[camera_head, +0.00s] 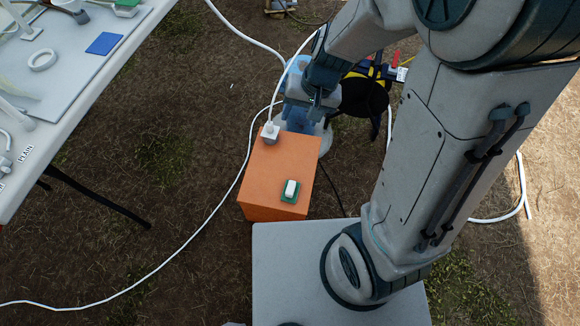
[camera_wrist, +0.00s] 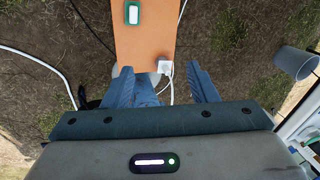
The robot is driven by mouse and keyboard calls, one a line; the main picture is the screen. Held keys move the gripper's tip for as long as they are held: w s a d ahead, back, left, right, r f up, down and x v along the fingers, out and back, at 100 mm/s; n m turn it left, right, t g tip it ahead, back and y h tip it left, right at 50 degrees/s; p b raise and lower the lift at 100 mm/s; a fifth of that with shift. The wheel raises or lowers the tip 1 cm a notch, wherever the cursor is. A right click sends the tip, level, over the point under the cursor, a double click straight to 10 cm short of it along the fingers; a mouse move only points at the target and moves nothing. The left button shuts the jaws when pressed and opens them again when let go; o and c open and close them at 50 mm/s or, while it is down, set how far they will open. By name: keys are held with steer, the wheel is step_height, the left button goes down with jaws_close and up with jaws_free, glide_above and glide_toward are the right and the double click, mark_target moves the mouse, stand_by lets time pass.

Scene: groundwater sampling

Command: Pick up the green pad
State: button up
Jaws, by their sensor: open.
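A small green pad (camera_head: 283,197) lies on the near end of the orange box (camera_head: 262,185), with a white block on top of it. In the wrist view, the green-edged pad (camera_wrist: 128,21) shows at the top, left of centre, on the orange box (camera_wrist: 148,50). My gripper (camera_wrist: 162,86) is open, with nothing between its fingers. It is above the far end of the box, apart from the pad. Another green item (camera_head: 126,9) is on the table at the upper left of the head view, partly cut off by the frame.
A white plug-like block (camera_head: 270,132) with a white cable sits at the box's far end, close to my gripper. A blue pad (camera_head: 104,43) and white ring (camera_head: 42,60) lie on the table at left. A grey cup (camera_wrist: 294,62) shows in the wrist view. Cables cross the ground.

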steer(key=m+g+h+b, duration=0.1)
steer(key=b, duration=0.7)
glide_above(290, 189)
step_height(290, 189, down, 22)
steer(key=shift+m+h, duration=0.6)
steer(key=shift+h, duration=0.3)
steer(key=f+b, duration=0.2)
steer(key=f, duration=0.4)
steer(key=f+b, duration=0.3)
steer(key=f, duration=0.4)
steer(key=f+b, duration=0.3)
steer(key=f, duration=0.4)
steer(key=shift+d+f, duration=0.1)
steer(key=shift+d, duration=0.15)
steer(key=shift+w+a+f+b, duration=0.1)
steer(key=shift+a+f+b, duration=0.05)
steer(key=shift+f+b, duration=2.2)
steer(key=shift+f+p, duration=0.45)
steer(key=shift+p, duration=0.05)
steer(key=c, duration=1)
